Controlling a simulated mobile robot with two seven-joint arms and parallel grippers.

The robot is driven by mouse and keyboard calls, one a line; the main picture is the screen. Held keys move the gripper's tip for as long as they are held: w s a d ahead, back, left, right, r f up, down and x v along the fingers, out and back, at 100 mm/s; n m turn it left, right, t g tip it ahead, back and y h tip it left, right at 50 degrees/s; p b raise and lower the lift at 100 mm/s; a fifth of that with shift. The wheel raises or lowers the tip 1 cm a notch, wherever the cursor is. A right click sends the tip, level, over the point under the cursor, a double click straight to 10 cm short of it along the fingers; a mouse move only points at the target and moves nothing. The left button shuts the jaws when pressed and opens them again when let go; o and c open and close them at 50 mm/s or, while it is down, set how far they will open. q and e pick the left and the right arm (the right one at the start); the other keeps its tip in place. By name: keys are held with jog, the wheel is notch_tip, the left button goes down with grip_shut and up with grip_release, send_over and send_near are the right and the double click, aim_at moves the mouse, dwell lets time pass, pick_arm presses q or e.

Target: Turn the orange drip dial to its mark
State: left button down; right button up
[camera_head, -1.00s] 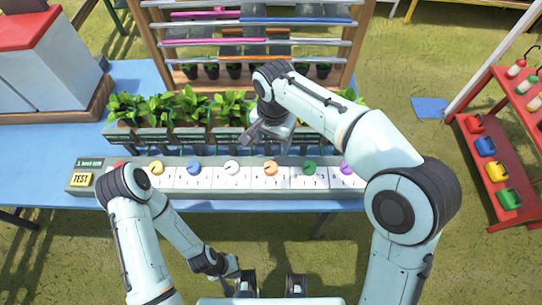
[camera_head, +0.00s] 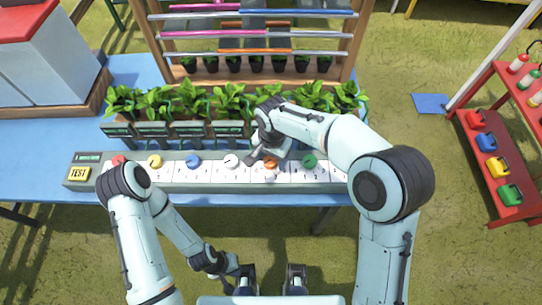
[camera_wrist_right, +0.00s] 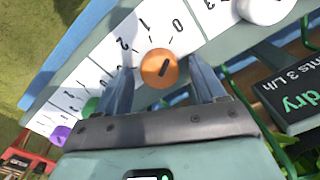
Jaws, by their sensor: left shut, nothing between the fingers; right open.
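The orange drip dial (camera_head: 270,164) sits on the long white dial panel (camera_head: 215,176) and is partly covered by my right gripper in the head view. In the right wrist view the orange dial (camera_wrist_right: 158,68) carries a dark pointer line and sits beside printed numbers 0, 1 and 2. My right gripper (camera_wrist_right: 161,75) is open, with one finger on each side of the dial. Whether the fingers touch it I cannot tell. My right gripper (camera_head: 259,157) also shows in the head view. My left gripper (camera_head: 234,269) is shut and empty, low in front of the table.
White (camera_head: 231,160), blue (camera_head: 193,161), yellow (camera_head: 154,161) and green (camera_head: 309,160) dials share the panel. A yellow TEST button (camera_head: 79,174) is at its left end. Potted plants (camera_head: 190,105) stand close behind. A red rack (camera_head: 497,150) is at the right.

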jog(key=c, duration=1.1)
jog(key=shift+o, duration=0.2)
pick_arm(q)
jog(key=shift+r, duration=0.1)
pick_arm(e)
jog(key=shift+n, duration=0.3)
jog(key=n+p, duration=0.1)
jog(key=n, duration=0.2)
jog(key=shift+r, duration=0.1)
pick_arm(q)
jog(key=shift+w+r+p, duration=0.25)
jog(key=shift+r+p, duration=0.05)
jog(key=shift+r, duration=0.25)
jog(key=shift+w+r+p, duration=0.25)
jog(key=shift+r+p, duration=0.05)
jog(key=shift+r, duration=0.25)
pick_arm(e)
jog(key=shift+a+n, duration=0.1)
jog(key=shift+n, duration=1.9)
jog(key=o, duration=1.1)
jog(key=shift+c, duration=0.2)
